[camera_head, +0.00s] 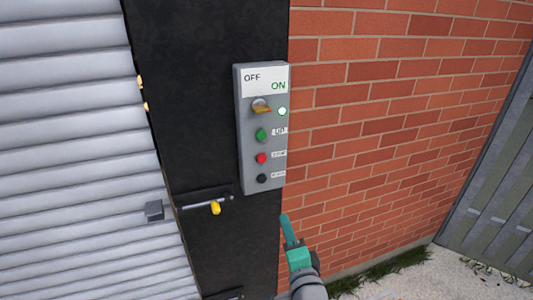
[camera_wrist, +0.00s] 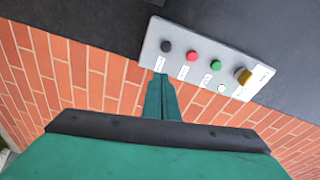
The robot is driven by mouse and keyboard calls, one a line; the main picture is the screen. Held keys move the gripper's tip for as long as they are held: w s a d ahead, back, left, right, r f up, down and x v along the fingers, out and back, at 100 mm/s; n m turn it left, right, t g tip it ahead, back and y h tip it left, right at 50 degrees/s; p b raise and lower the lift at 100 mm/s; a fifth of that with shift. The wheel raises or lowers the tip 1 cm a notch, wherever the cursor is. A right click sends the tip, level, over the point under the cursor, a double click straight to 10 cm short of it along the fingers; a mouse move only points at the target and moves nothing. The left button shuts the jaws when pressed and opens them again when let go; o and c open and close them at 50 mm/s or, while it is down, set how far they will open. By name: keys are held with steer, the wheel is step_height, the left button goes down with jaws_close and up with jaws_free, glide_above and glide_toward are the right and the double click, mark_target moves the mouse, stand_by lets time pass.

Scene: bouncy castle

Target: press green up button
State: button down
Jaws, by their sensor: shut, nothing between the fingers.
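The green up button (camera_head: 262,134) is on a grey control box (camera_head: 246,165) fixed to a black post. It sits under the orange-yellow switch knob (camera_head: 262,106) and above the red button (camera_head: 262,158) and the black button (camera_head: 262,178). A small round light by the knob shows white-green. My teal gripper (camera_head: 286,220) is below the box in the head view, its fingers closed together and empty. In the wrist view the green button (camera_wrist: 215,68) lies up and right of the fingertips (camera_wrist: 160,78), which appear near the label beside the black button.
A grey slatted shutter (camera_head: 70,130) is on the left. A bolt with a yellow handle (camera_head: 215,208) is on the black post (camera_head: 190,90) below the box. A red brick wall (camera_head: 380,110) is right of it, and a grey gate (camera_head: 500,200) stands farther right.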

step_height(320, 180, up, 14)
steer(key=w+y, duration=0.2)
steer(key=shift+w+a+r+y, duration=0.15)
steer(key=shift+w+a+y, duration=0.15)
steer(key=shift+y, duration=0.1)
